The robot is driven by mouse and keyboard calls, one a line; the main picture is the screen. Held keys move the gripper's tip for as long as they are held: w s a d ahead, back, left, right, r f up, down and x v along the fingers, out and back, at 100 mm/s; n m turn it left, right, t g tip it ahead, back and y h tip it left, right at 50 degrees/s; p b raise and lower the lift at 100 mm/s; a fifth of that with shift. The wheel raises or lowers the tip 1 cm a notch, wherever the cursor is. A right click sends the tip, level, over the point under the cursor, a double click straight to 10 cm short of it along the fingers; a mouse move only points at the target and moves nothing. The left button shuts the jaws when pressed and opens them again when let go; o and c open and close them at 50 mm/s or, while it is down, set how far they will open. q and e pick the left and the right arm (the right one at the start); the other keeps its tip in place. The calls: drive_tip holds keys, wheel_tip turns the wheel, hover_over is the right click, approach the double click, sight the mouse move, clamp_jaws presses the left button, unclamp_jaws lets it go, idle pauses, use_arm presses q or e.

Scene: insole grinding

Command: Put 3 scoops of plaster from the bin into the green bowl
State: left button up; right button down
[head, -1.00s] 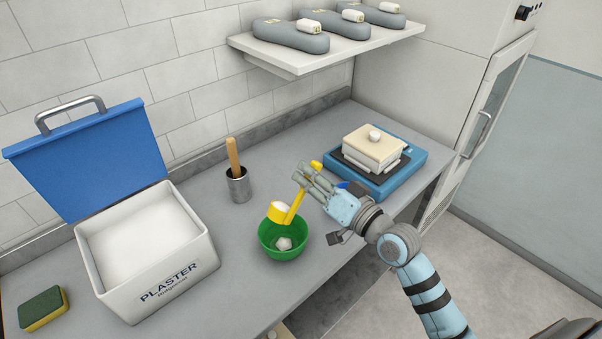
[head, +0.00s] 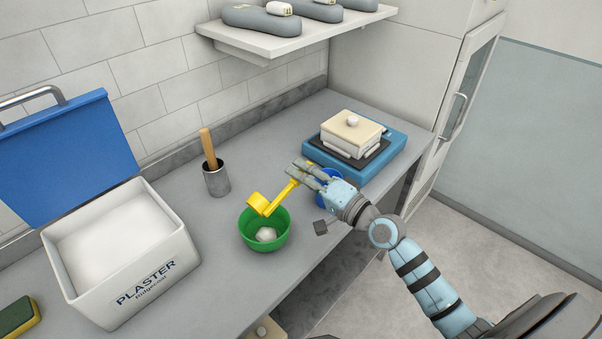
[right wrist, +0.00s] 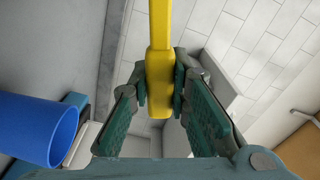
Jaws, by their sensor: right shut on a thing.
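The white plaster bin (head: 118,262) stands at the left with its blue lid (head: 55,160) open and white plaster (head: 112,235) inside. The green bowl (head: 279,238) stands to its right with a small white heap of plaster (head: 265,234) in it. My right gripper (head: 303,173) is shut on the handle of the yellow scoop (head: 281,197); the handle also shows between the fingers in the right wrist view (right wrist: 160,80). The scoop's cup is tipped over the bowl's far rim, and I cannot see its inside. My left gripper is out of view.
A blue cup (head: 324,190) stands partly hidden behind my right gripper. A metal pot (head: 216,180) with a wooden handle is behind the bowl. A blue scale (head: 386,160) carries a beige lidded box (head: 350,138). A sponge (head: 18,317) lies front left.

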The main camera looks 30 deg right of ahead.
drive_tip(key=shift+r, duration=0.1)
idle(0.4)
wheel_tip(320, 180, up, 5)
drive_tip(key=p, duration=0.5)
drive_tip(key=shift+r, duration=0.1)
